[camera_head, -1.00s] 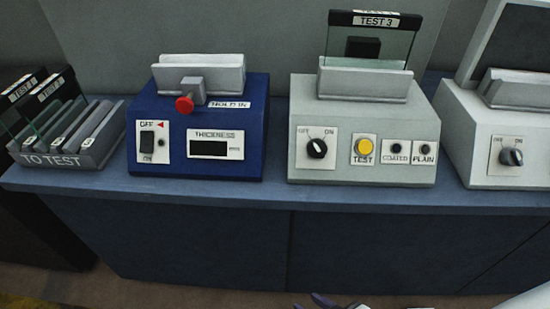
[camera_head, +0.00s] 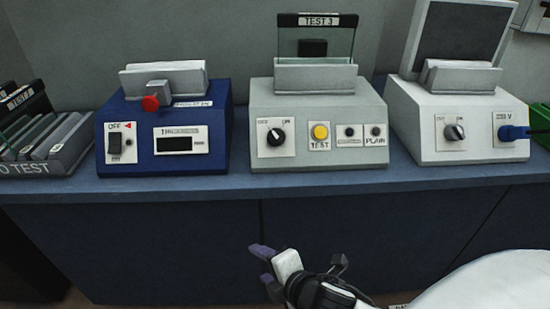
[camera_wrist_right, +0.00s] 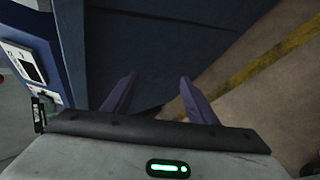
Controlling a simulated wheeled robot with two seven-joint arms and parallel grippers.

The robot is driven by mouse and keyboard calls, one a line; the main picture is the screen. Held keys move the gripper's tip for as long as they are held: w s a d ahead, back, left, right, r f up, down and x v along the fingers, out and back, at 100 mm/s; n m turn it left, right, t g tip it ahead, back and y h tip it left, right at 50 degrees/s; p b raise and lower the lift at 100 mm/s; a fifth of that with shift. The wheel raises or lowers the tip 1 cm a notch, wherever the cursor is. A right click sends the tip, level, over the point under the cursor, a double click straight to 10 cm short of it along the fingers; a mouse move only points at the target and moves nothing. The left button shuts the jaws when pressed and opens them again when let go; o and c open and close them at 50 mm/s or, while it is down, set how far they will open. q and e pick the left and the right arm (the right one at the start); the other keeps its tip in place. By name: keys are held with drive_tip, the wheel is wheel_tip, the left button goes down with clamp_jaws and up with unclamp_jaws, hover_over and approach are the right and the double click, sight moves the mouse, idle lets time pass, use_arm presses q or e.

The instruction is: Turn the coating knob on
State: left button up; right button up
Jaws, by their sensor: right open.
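The middle grey device (camera_head: 317,102) stands on the blue bench and has a black knob (camera_head: 276,137) between OFF and ON labels. It also has a yellow TEST button (camera_head: 320,132) and small COATED and PLAIN lamps. A glass plate labelled TEST 3 (camera_head: 317,38) stands in its top slot. I cannot tell the knob's exact setting. My right gripper (camera_head: 263,262) is below and in front of the bench edge, well apart from the knob. In the right wrist view its purple fingers (camera_wrist_right: 158,95) are spread with nothing between them. My left gripper is not in view.
A blue thickness device (camera_head: 167,112) stands to the left, beside a TO TEST rack (camera_head: 40,168). A white device (camera_head: 455,112) with a knob and a blue plug (camera_head: 512,133) stands to the right. The bench front (camera_head: 150,245) is below the devices.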

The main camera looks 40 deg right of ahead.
drive_tip(key=w+d+r+n+t+h+b, duration=0.3)
drive_tip(key=w+d+r+n, duration=0.2)
drive_tip(key=r+n, duration=0.3)
drive_tip(key=n+t+h+b, duration=0.3)
drive_tip(key=n+h, duration=0.1)
drive_tip(key=n, duration=0.4)
approach(278, 142)
use_arm(q)
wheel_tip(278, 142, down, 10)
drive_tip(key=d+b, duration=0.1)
drive_tip(key=b, duration=0.6)
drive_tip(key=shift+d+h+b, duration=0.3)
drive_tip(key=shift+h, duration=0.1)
use_arm(e)
drive_tip(key=x, duration=0.9)
drive_tip(key=shift+d, duration=0.1)
drive_tip(key=shift+c, duration=0.3)
drive_tip(key=c, duration=1)
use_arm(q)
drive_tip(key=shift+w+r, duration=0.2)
use_arm(e)
drive_tip(key=shift+m, duration=0.3)
